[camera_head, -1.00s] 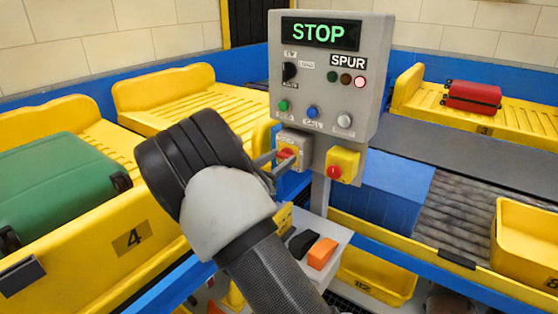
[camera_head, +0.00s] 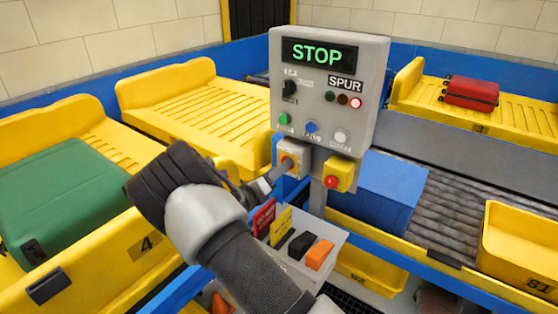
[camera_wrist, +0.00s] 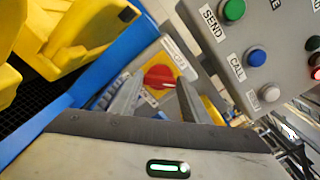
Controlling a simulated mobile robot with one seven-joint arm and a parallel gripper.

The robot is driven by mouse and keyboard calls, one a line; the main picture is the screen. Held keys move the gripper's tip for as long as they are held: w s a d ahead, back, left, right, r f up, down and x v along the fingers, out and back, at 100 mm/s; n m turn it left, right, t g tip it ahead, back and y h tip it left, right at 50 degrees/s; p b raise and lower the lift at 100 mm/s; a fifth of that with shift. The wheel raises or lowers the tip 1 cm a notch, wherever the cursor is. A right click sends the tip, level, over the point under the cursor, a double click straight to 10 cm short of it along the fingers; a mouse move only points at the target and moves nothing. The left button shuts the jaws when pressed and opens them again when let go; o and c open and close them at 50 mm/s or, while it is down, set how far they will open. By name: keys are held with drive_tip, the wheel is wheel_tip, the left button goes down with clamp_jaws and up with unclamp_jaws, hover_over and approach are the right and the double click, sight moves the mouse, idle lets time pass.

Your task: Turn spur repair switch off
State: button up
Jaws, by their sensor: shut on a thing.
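The repair switch is a red rotary knob on a yellow plate in a small grey box (camera_head: 287,161), low on the left side of the grey control panel (camera_head: 372,70). In the wrist view the red knob (camera_wrist: 160,77) sits between the two fingers. My gripper (camera_head: 277,174) reaches it from the lower left and is shut on the knob; the finger contact is partly hidden in the head view. The panel display (camera_head: 319,54) reads STOP in green. Below the SPUR label, the red lamp (camera_head: 355,103) is bright and the other two are dark.
A second yellow box with a red button (camera_head: 333,182) is close to the right of the switch. A holder (camera_head: 303,270) with red, yellow, black and orange items stands below. A green suitcase (camera_head: 60,195) lies on the left yellow tray, a red suitcase (camera_head: 470,93) at the back right.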

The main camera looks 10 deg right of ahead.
drive_tip(key=shift+f+n+p, duration=0.2)
drive_tip(key=shift+n+p, duration=2.4)
drive_tip(key=shift+n, duration=2.1)
drive_tip(key=o, duration=1)
drive_tip(key=shift+o, duration=0.2)
drive_tip(key=b+v, duration=0.1)
drive_tip(key=v, duration=1.6)
drive_tip(key=shift+a, duration=0.2)
drive_tip(key=shift+s+r, duration=0.1)
drive_tip(key=shift+s, duration=0.05)
